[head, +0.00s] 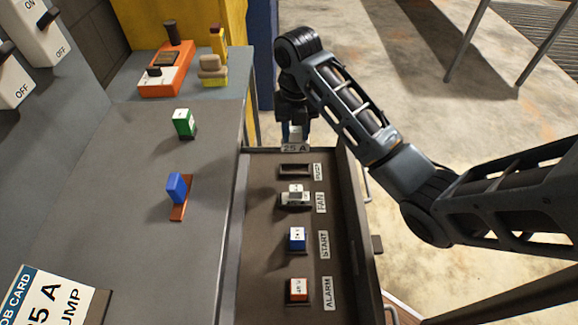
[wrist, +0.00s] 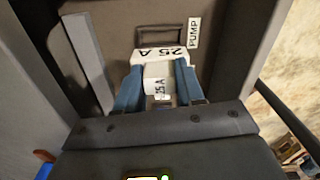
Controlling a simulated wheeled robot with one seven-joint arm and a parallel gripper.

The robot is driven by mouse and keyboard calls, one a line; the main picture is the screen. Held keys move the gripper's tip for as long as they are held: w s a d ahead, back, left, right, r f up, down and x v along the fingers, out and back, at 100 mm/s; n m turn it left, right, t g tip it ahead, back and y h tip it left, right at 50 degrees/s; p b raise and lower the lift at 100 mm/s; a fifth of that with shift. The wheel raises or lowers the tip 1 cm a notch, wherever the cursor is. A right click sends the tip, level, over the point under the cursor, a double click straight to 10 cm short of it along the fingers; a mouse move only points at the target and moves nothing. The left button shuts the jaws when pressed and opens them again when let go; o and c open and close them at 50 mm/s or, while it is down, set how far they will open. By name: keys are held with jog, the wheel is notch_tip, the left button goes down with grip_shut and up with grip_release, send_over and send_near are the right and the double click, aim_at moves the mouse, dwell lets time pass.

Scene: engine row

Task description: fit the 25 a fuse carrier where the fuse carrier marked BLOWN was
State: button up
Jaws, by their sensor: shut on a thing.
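My gripper (head: 295,128) is over the far end of the open drawer, shut on the white 25 A fuse carrier (head: 297,134). In the wrist view, the two blue fingers (wrist: 158,85) press its sides, and its 25 A marking (wrist: 160,54) faces the camera. The empty socket (head: 295,171) beside the PUMP label (head: 317,171) is a dark rectangular opening. It also shows in the wrist view (wrist: 173,36), just beyond the carrier, which is apart from it. I cannot read a BLOWN mark on any carrier.
The drawer (head: 240,210) also holds the FAN (head: 295,196), START (head: 297,239) and ALARM (head: 298,290) carriers. Its raised side walls flank the sockets. On the grey bench (head: 130,240) stand a green carrier (head: 184,123) and a blue carrier (head: 176,187). Orange and yellow items sit behind.

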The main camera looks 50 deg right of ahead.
aim_at(295, 140)
notch_tip(295, 140, down, 5)
jog(key=shift+f+b, duration=0.1)
jog(key=shift+b, duration=1)
jog(key=shift+f, duration=2.2)
jog(key=shift+f, duration=0.1)
jog(key=o, duration=1.1)
jog(key=shift+c, duration=0.2)
notch_tip(295, 140, up, 11)
jog(key=p, duration=0.3)
jog(key=shift+f, duration=0.2)
jog(key=shift+r+p, duration=0.85)
jog(key=shift+p, duration=0.15)
